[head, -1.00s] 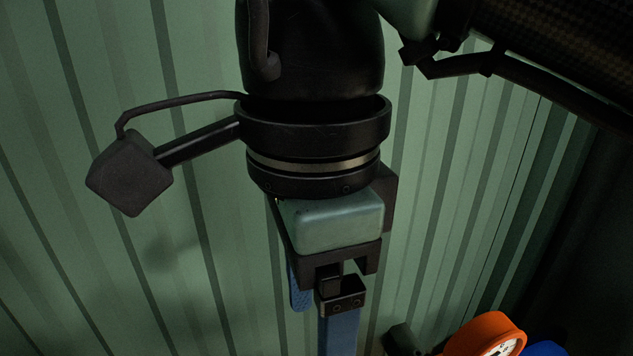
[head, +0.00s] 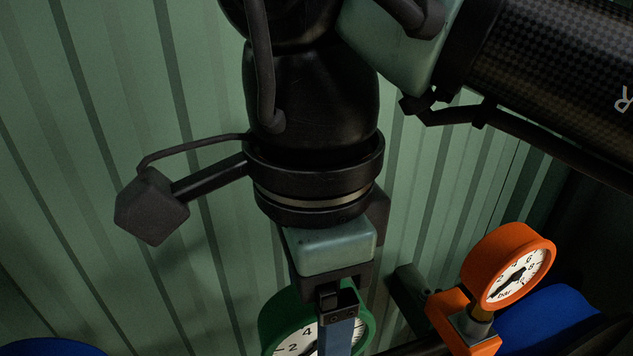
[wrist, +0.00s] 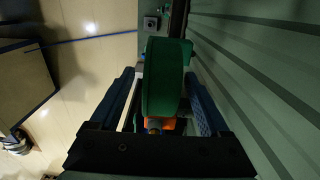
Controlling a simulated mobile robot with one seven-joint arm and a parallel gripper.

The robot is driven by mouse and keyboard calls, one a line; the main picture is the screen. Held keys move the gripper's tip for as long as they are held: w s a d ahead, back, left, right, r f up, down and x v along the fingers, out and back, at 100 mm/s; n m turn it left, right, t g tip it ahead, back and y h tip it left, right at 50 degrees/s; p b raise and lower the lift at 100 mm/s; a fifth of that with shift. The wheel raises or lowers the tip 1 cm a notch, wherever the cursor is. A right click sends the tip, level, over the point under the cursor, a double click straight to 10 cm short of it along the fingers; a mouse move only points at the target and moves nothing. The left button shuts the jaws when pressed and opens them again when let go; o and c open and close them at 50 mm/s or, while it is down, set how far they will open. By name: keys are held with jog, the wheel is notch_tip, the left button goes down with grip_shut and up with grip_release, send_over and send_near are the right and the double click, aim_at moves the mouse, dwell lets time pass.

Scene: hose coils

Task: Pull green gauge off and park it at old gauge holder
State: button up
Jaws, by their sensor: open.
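The green gauge (head: 285,318) is at the bottom of the head view, its white dial partly hidden behind my gripper's blue finger. In the wrist view the green gauge (wrist: 163,80) is seen from above, between the two blue fingers of my gripper (wrist: 160,95). My gripper is open, with a finger on either side of the gauge; I cannot tell whether either finger touches it. An orange gauge (head: 508,266) with a white dial stands to the right in the head view. I cannot make out the old gauge holder for certain.
A green corrugated wall (head: 90,130) runs close behind my arm. A blue round object (head: 548,318) lies behind the orange gauge, and another blue edge (head: 50,347) shows at bottom left. The pale floor (wrist: 105,75) is open at left in the wrist view.

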jog(key=shift+w+f, duration=0.15)
jog(key=shift+f, duration=0.15)
jog(key=shift+r, duration=0.1)
jog(key=c, duration=0.3)
grip_shut()
jog(key=shift+c, duration=1.8)
grip_release()
grip_shut()
jog(key=shift+r+p, duration=0.3)
jog(key=shift+r, duration=0.05)
jog(key=shift+r+p, duration=1)
jog(key=shift+r, duration=0.45)
jog(key=shift+r, duration=0.1)
